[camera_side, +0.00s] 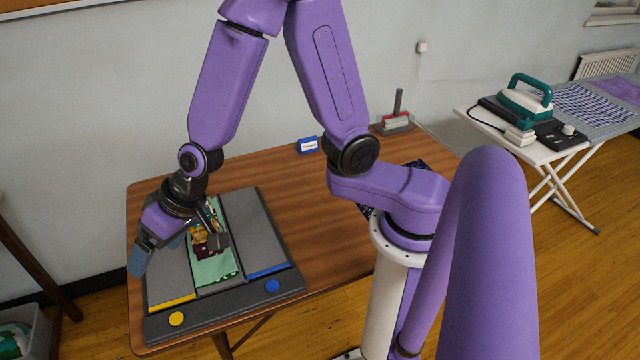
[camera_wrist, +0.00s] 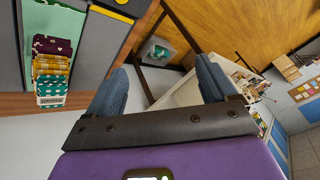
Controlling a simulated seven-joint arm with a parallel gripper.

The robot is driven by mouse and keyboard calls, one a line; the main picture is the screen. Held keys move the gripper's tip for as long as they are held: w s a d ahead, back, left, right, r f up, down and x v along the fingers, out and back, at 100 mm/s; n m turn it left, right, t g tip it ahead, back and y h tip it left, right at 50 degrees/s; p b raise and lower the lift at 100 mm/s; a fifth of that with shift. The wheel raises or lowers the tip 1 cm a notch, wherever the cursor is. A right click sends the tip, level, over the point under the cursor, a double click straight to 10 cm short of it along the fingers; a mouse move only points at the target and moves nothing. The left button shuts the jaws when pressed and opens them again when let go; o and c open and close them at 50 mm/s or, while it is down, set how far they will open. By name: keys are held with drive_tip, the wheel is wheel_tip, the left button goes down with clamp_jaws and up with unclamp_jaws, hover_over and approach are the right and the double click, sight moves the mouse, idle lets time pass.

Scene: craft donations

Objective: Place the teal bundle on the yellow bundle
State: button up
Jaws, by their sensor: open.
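The yellow bundle (camera_wrist: 50,67) lies in the middle of a short row on a mint cloth (camera_wrist: 66,22), in the wrist view. A teal patterned bundle (camera_wrist: 52,87) with a white label is at its lower end, touching or close to it. A maroon dotted bundle (camera_wrist: 52,46) is at the other end. In the side view the yellow bundle (camera_side: 198,236) and maroon bundle (camera_side: 206,251) show on the cloth; my wrist partly hides the row. My gripper (camera_wrist: 160,85) is open and empty, tilted, left of the row in the side view, beyond the board's left edge.
A grey folding board (camera_side: 250,225) with a yellow button (camera_side: 176,319) and a blue button (camera_side: 272,286) lies under the cloth on the wooden table (camera_side: 300,195). A blue-framed card (camera_side: 308,145) and a red-and-grey tool (camera_side: 396,122) stand at the back.

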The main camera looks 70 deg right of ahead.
drive_tip(key=s+d+r+n+g, duration=0.25)
drive_tip(key=s+d+n, duration=0.2)
drive_tip(key=s, duration=0.45)
drive_tip(key=s+d+r+n+g, duration=0.25)
drive_tip(key=s+d+n, duration=0.2)
drive_tip(key=s, duration=0.35)
drive_tip(key=s+d+r+n+h, duration=0.1)
drive_tip(key=s+d+n+h, duration=0.2)
drive_tip(key=s+d, duration=0.2)
drive_tip(key=shift+s+d+r+n, duration=0.15)
drive_tip(key=shift+d+r+n, duration=0.2)
drive_tip(key=shift+d, duration=1.35)
